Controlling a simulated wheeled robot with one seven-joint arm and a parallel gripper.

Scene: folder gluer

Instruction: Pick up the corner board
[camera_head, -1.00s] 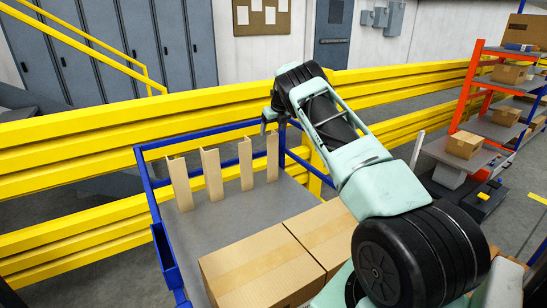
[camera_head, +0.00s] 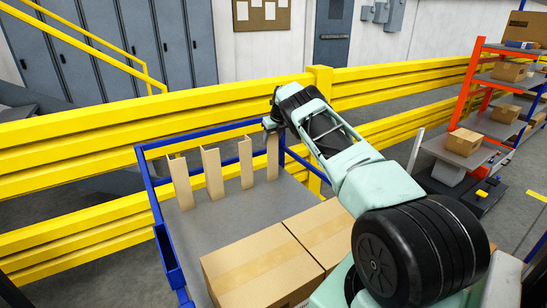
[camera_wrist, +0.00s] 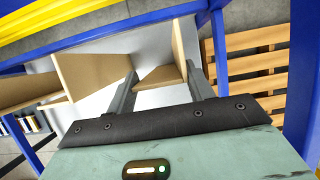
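Several tan L-shaped corner boards stand upright in a row at the back of the blue-framed cart (camera_head: 143,158). They are the leftmost board (camera_head: 181,183), two middle boards (camera_head: 212,173) (camera_head: 246,164) and the rightmost board (camera_head: 272,158). My gripper (camera_head: 270,128) is at the top of the rightmost board. In the wrist view my gripper (camera_wrist: 161,66) has its two grey fingers spread apart. A tan corner board (camera_wrist: 162,77) lies between them, its bent flanges showing. Contact with the fingers cannot be told. Another board (camera_wrist: 92,75) is beyond the left finger.
Cardboard boxes (camera_head: 262,272) fill the cart's front. A yellow guard rail (camera_head: 90,128) runs close behind the cart. An orange shelf rack (camera_head: 470,85) with boxes stands at the right. A wooden pallet (camera_wrist: 250,62) shows in the wrist view. The cart deck's left part is bare.

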